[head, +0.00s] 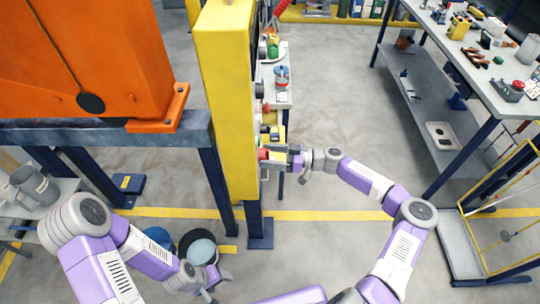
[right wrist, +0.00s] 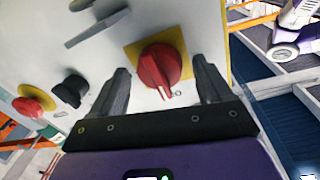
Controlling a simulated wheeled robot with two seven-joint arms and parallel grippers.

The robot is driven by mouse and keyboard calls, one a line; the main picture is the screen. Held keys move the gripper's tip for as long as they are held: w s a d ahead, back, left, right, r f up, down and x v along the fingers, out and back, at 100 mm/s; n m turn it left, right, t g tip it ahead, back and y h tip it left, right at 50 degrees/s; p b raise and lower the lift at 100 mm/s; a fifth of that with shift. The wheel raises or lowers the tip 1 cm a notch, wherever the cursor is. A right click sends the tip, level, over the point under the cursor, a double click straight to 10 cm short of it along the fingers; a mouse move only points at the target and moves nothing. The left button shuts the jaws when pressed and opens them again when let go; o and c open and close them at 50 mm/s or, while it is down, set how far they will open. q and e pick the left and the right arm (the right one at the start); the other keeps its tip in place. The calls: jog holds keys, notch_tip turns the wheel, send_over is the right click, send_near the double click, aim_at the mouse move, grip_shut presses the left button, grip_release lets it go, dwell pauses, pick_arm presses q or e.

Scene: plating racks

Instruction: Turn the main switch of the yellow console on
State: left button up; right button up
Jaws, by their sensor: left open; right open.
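The yellow console (head: 228,90) stands upright in the middle of the head view. Its panel, pale in the right wrist view (right wrist: 110,42), carries a red rotary switch (right wrist: 160,68) on a yellow square plate. The switch's grip points down toward my wrist, tilted slightly in the picture. My right gripper (right wrist: 160,64) is open, with one finger on each side of the red switch; I cannot tell whether either touches it. In the head view my right gripper (head: 284,158) is at the console's right face. My left gripper (head: 208,286) is open, low and apart from the console.
A red button (right wrist: 27,106) on yellow and a black knob (right wrist: 71,90) sit left of the switch. An orange machine (head: 100,60) stands left of the console. A cluttered workbench (head: 480,65) is at upper right. Open floor lies between.

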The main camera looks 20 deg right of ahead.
jog(key=c, duration=1)
jog(key=shift+m, duration=0.4)
jog(key=m+g+p, duration=0.1)
jog(key=m, duration=0.7)
jog(key=m+p, duration=0.1)
jog(key=m, duration=0.7)
jog(key=shift+w+g, duration=0.15)
jog(key=shift+g, duration=0.25)
jog(key=shift+p, duration=0.3)
